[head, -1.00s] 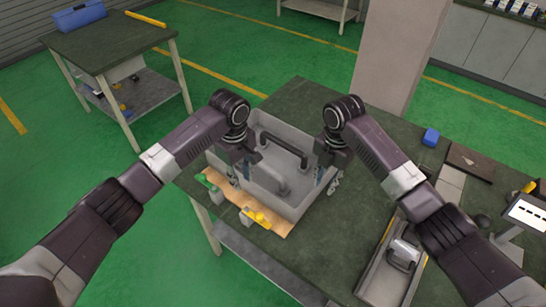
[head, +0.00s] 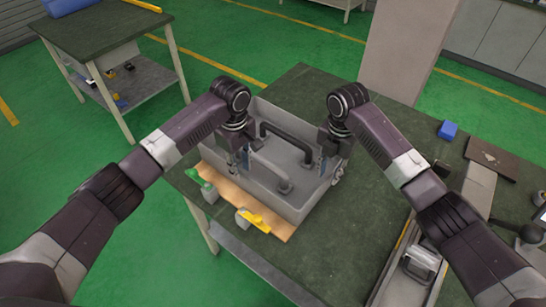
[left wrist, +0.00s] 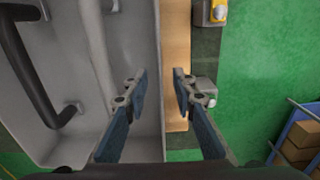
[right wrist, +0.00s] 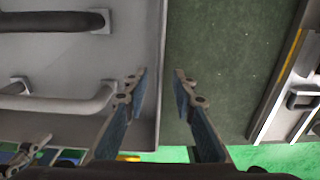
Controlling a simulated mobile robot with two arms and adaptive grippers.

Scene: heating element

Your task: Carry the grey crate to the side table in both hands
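The grey crate (head: 272,203) stands on the dark green workbench and holds a black bent bar (head: 290,132) and a grey bent bar (head: 266,172). My left gripper (head: 243,158) is at its left wall. In the left wrist view my left gripper (left wrist: 160,76) is open, with a finger on each side of the wall and gaps visible. My right gripper (head: 325,158) is at the right wall. In the right wrist view my right gripper (right wrist: 160,76) is also open around the wall. The side table (head: 112,30) is at upper left.
A blue bin (head: 68,5) stands on the side table's back left. A wooden board (head: 235,198) with green and yellow pieces lies along the crate's near side. A blue block (head: 447,130) and a long tray (head: 392,275) are to the right. Green floor separates the tables.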

